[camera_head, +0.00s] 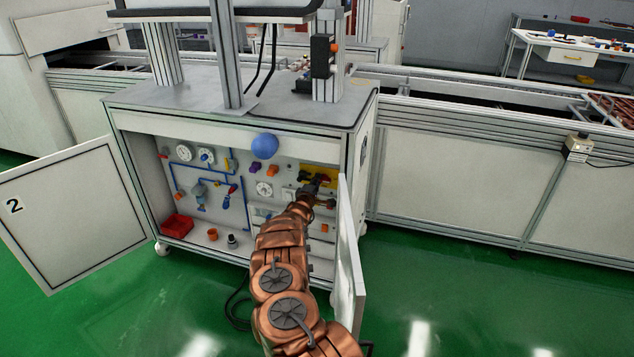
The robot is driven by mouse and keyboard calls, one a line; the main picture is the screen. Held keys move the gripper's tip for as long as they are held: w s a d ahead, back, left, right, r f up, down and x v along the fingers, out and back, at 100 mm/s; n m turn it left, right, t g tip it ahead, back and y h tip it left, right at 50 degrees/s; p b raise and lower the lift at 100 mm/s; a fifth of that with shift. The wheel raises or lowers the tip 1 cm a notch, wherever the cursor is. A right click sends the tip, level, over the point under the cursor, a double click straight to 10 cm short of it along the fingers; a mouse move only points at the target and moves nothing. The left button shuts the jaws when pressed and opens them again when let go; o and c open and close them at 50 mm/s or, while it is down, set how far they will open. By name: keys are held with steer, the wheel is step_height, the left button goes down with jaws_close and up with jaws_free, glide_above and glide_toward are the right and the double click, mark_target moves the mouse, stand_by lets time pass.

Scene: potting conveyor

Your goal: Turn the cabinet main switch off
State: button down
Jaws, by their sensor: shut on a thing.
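The cabinet (235,130) stands open in the middle of the view, its left door (70,215) and right door (348,265) swung outward. A yellow plate (331,172) with a red part, which looks like the main switch (324,179), is at the upper right of the inner panel. My copper-coloured arm reaches from the bottom into the cabinet. My gripper (313,187) is at the yellow plate and shut on the red part there. The gripper covers much of the switch, so its exact position is hidden.
The inner panel holds gauges (184,152), blue pipes (215,172) and small knobs. A red bin (177,226) and an orange cup (213,234) stand on the cabinet floor. A blue ball (264,146) shows at the top edge. The right door is close beside my arm.

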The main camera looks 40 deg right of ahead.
steer(key=shift+s+d+r, duration=0.1)
stand_by(0.4)
steer(key=c, duration=1.1)
jaws_free()
steer(key=shift+v, duration=6.05)
